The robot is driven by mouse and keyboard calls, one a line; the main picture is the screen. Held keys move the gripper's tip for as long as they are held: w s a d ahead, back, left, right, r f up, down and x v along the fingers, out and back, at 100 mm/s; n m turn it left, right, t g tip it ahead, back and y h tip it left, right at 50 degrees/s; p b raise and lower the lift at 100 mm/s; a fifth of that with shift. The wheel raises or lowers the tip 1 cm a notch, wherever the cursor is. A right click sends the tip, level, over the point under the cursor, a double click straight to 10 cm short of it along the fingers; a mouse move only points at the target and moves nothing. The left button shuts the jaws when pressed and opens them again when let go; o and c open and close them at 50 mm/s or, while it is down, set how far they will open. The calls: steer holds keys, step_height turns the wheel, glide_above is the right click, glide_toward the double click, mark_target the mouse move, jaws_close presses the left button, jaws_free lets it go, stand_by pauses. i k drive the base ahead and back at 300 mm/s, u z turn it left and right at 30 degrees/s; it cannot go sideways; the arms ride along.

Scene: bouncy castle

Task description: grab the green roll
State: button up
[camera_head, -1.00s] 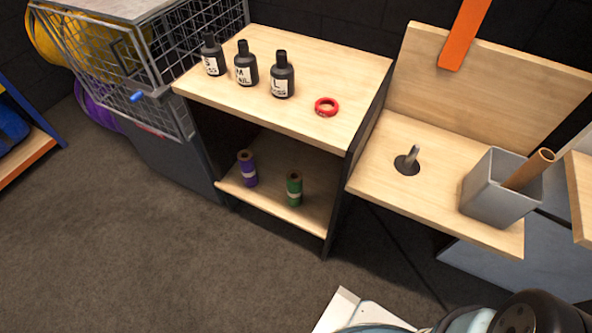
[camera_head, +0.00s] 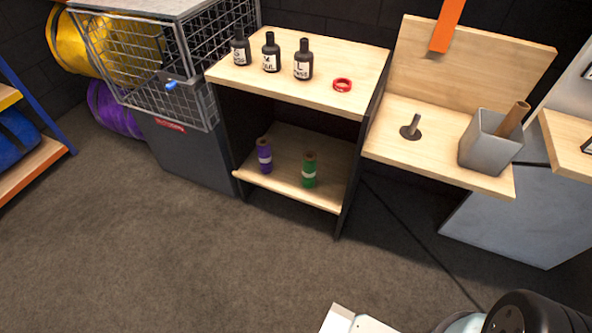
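The green roll (camera_head: 309,171) stands upright on the lower shelf (camera_head: 290,190) of the wooden shelf unit, with a pale band around its middle. A similar purple roll (camera_head: 265,156) stands to its left on the same shelf. Part of my arm shows at the bottom right edge of the view, well apart from the shelf. My gripper's fingertips cannot be made out in this view.
Several black bottles (camera_head: 271,53) and a red ring (camera_head: 342,85) sit on the top board above the roll. A side table to the right holds a peg (camera_head: 410,128) and a grey bin (camera_head: 487,146). A wire cage (camera_head: 150,60) stands at left. The floor in front is clear.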

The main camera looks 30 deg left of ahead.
mark_target(310, 157)
steer(key=k, duration=1.45)
steer(key=u, duration=0.35)
steer(key=i, duration=1.95)
steer(key=z, duration=0.05)
